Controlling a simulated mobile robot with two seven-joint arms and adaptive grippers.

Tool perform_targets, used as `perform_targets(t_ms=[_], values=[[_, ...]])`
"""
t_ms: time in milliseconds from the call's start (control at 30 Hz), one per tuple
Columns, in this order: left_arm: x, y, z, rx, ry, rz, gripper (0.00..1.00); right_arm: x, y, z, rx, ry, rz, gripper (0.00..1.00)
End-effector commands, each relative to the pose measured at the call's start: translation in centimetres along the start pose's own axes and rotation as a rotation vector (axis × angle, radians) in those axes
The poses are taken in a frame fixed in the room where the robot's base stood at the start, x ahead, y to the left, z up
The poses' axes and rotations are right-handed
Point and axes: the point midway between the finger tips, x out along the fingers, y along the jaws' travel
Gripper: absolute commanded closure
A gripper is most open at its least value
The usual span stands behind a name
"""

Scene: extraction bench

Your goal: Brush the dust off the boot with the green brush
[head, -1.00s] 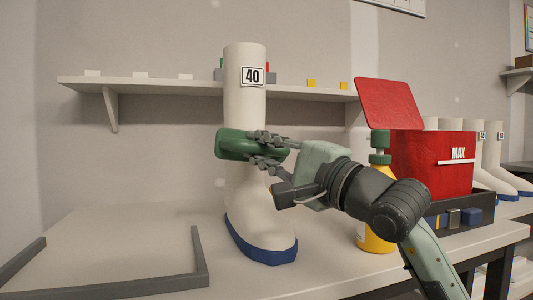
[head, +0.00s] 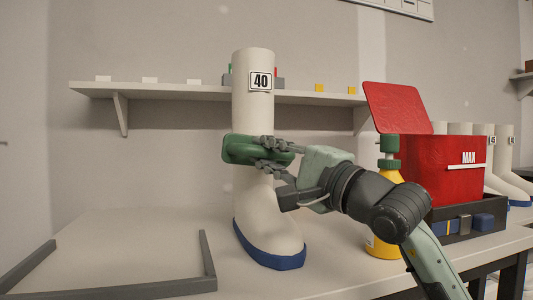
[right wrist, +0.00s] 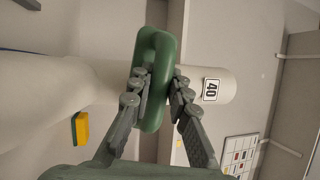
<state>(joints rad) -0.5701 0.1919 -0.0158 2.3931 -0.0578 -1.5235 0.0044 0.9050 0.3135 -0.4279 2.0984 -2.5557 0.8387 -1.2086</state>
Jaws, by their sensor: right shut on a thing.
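The white boot (head: 253,100) with a blue sole and a "40" label stands upright on the bench in the head view. My right gripper (head: 272,155) is shut on the green brush (head: 240,149), holding it across the front of the boot's shaft below the label. In the right wrist view the brush (right wrist: 155,80) sits between the fingers (right wrist: 158,95), with the boot's shaft (right wrist: 215,88) behind it. The bristles are hidden, so I cannot tell whether they touch the boot. No dust can be made out. My left gripper is not in view.
A yellow bottle with a green cap (head: 385,215) stands right of the boot. Beyond it are an open red box (head: 440,170) marked MAX and a dark tray (head: 466,232). A grey frame (head: 208,262) lies at the left. A wall shelf (head: 180,92) runs behind.

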Motion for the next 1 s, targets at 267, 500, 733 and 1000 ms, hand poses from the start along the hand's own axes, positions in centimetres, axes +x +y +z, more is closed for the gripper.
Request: perform_targets(t_ms=[267, 500, 733, 1000], values=[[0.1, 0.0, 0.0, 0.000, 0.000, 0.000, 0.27, 0.5, 0.1, -0.2, 0.000, 0.000, -0.001, 1.00], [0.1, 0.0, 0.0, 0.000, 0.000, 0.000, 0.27, 0.9, 0.1, -0.4, 0.000, -0.001, -0.002, 1.00], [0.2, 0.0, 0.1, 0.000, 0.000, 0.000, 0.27, 1.4, 0.3, -0.6, 0.000, 0.000, -0.002, 1.00], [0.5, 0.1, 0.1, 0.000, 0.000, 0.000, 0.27, 1.3, 0.4, -1.1, -0.002, 0.002, -0.001, 1.00]])
